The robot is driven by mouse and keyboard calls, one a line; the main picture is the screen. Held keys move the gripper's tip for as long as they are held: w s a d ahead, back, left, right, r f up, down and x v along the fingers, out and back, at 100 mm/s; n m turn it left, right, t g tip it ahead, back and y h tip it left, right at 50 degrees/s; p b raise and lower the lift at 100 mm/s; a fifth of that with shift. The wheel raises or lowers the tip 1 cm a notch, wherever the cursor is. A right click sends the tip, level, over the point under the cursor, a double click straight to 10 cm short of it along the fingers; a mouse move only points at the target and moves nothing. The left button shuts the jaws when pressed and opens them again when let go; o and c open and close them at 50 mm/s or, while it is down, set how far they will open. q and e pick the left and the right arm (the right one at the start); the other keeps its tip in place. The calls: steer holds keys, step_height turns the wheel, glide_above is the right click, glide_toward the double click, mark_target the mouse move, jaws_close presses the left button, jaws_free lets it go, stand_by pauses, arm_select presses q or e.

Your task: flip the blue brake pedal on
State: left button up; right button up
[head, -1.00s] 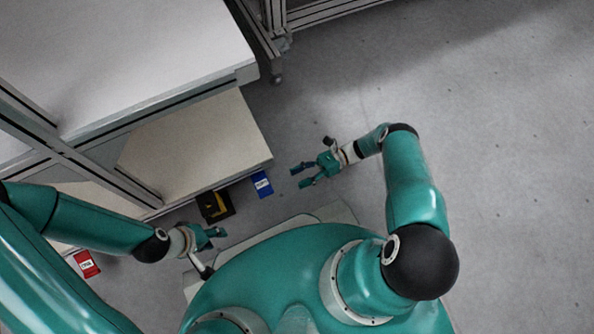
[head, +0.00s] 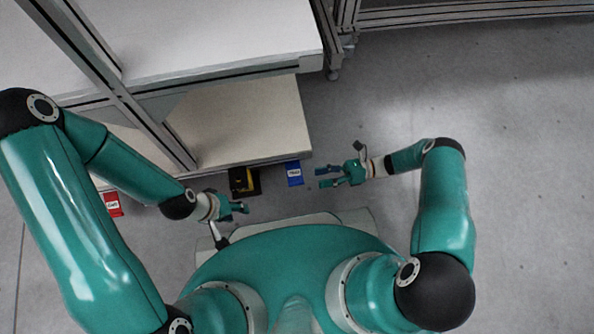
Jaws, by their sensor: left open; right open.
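The blue brake pedal (head: 294,173) with a white label sits low at the front edge of the bench's lower shelf, in the head view. My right gripper (head: 325,177) is open and empty, a little to the right of the blue pedal, its fingers pointing left toward it. I see no contact between them. My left gripper (head: 243,207) is open and empty, below and to the left of the blue pedal, near the front of my base. Whether the pedal is on or off cannot be told at this size.
A black and yellow unit (head: 243,182) sits left of the blue pedal. A red pedal (head: 113,204) with a white label is further left, beyond my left forearm. The workbench (head: 220,45) with a lower shelf (head: 255,125) stands ahead. Grey floor (head: 500,110) is clear at the right.

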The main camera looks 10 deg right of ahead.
steer(key=a, duration=0.9)
